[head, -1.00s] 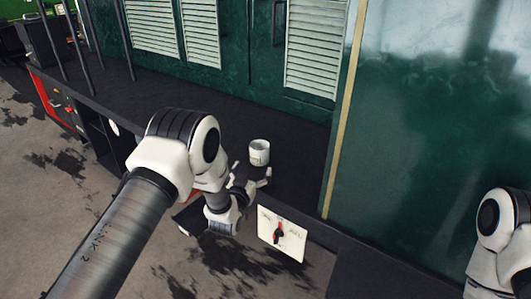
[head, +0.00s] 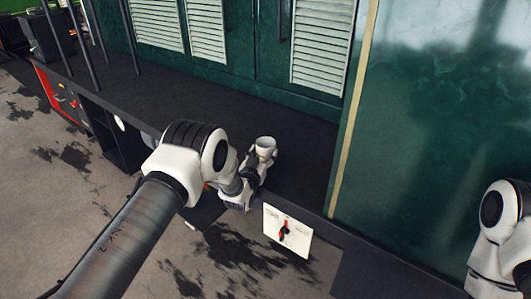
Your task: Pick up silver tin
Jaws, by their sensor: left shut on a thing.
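The silver tin (head: 265,144) is a small, pale, open-topped cylinder at the dark ledge of the green tram. It looks upright. My left gripper (head: 264,158) reaches it from the front left and is shut on its near side. The fingers hide the lower part of the tin, so I cannot tell whether its base touches the ledge. Part of my right arm shows at the right edge, but its gripper is out of view.
The dark ledge (head: 210,107) is clear around and behind the tin. Green louvred doors (head: 320,45) stand behind it, and a glossy green panel (head: 440,140) rises to the right. A white plate with a red and black handle (head: 287,231) is on the ledge's front side.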

